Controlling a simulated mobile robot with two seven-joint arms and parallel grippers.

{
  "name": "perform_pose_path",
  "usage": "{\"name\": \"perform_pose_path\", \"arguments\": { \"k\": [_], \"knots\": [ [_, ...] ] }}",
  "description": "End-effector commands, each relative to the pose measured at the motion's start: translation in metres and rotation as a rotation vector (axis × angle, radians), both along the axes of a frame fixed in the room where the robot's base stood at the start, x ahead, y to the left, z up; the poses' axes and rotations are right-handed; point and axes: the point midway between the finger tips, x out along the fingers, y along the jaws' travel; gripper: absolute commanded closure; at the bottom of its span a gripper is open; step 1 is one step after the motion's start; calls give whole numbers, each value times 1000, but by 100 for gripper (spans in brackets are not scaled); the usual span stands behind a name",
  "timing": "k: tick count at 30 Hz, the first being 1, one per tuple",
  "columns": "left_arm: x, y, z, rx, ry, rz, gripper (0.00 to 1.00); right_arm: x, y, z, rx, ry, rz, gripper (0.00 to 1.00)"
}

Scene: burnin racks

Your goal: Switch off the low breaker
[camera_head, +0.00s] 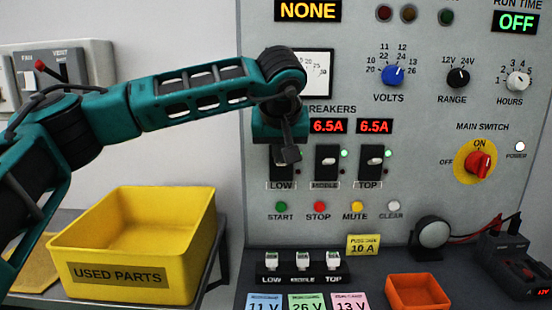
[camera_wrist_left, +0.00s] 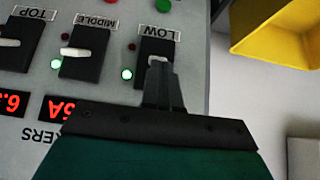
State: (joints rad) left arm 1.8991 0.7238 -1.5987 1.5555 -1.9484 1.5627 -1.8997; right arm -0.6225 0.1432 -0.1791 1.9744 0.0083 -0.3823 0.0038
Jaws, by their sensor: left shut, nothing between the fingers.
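The low breaker (camera_head: 276,170) is a black switch on the grey panel, over the LOW label (camera_head: 281,185). My left gripper (camera_head: 287,156) is in front of it and hides most of it. In the left wrist view the gripper's closed fingertips (camera_wrist_left: 157,66) are at the white lever of the low breaker (camera_wrist_left: 146,53); I cannot tell whether they touch. A green lamp (camera_wrist_left: 126,74) beside this breaker is lit. The middle breaker (camera_head: 326,170) and top breaker (camera_head: 371,170) stand to its right, with lit green lamps. My right gripper is not in view.
Red displays (camera_head: 328,126) reading 6.5A sit above the breakers. START, STOP, MUTE and CLEAR buttons (camera_head: 319,207) are below. A yellow used-parts bin (camera_head: 118,276) stands at the left. The red main switch (camera_head: 480,162) is at the right. An orange tray (camera_head: 418,292) lies in front.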

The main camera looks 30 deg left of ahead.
Motion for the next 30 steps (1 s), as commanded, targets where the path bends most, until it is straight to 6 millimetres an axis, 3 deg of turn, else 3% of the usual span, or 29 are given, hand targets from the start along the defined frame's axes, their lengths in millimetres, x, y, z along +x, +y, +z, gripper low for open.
{"name": "perform_pose_path", "arguments": {
  "k": [1,5,10,30],
  "knots": [
    [-2,0,-14,22,-39,-2,100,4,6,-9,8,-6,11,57],
    [-6,-2,-18,75,-149,-2,100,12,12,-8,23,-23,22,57],
    [-9,-3,-22,71,-142,3,100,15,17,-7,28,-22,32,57],
    [3,2,-9,69,-142,2,100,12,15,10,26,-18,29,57]
  ]
}}
